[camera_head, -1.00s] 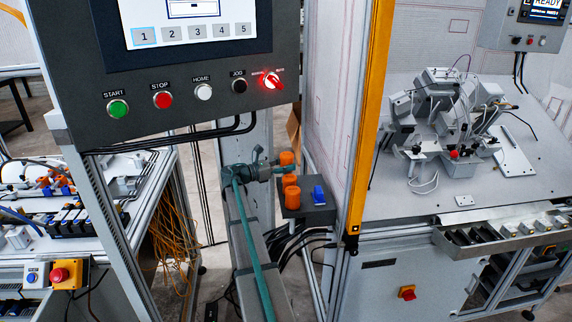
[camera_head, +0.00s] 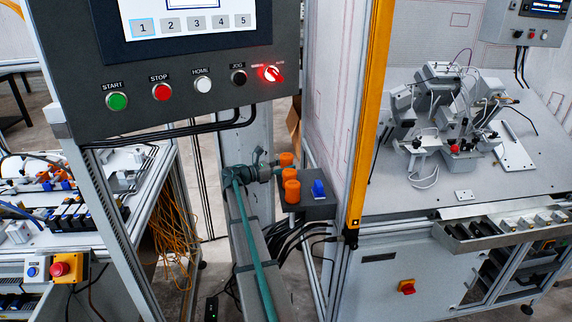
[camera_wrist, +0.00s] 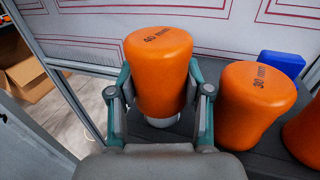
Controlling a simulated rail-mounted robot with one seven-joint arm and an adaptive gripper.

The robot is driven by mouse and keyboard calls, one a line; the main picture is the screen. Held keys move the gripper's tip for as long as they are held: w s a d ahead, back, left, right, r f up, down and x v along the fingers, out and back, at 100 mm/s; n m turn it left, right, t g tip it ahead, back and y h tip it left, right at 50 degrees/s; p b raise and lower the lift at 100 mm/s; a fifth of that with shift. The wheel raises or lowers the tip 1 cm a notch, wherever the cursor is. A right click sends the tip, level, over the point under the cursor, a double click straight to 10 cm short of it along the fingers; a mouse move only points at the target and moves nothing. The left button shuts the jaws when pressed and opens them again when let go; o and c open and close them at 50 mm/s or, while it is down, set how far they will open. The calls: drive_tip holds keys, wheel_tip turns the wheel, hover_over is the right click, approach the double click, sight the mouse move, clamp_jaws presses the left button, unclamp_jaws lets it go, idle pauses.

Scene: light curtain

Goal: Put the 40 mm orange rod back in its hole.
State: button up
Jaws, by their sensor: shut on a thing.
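My gripper (camera_wrist: 162,105) is shut on the orange rod marked "40 mm" (camera_wrist: 160,60), with a finger on each side. The rod stands about upright, and a pale lower part shows beneath its orange body. It is the farthest orange rod (camera_head: 286,159) in the head view, at the left end of the dark block (camera_head: 322,208). My gripper (camera_head: 277,169) reaches it from the left. The hole is hidden, and I cannot tell whether the rod's lower end is in it. The rod marked "30 mm" (camera_wrist: 258,103) stands just to the right in the wrist view.
A third orange rod (camera_wrist: 306,135) is at the wrist view's right edge. A blue piece (camera_wrist: 282,64) is behind the rods. In the head view, a yellow post (camera_head: 366,120) rises right of the block, and the button panel (camera_head: 190,75) hangs at upper left.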

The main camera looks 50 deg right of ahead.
drive_tip(key=shift+f, duration=0.1)
idle(0.3)
drive_tip(key=shift+f, duration=0.75)
drive_tip(key=o, duration=1.5)
drive_tip(key=shift+c, duration=0.2)
drive_tip(key=v, duration=1.2)
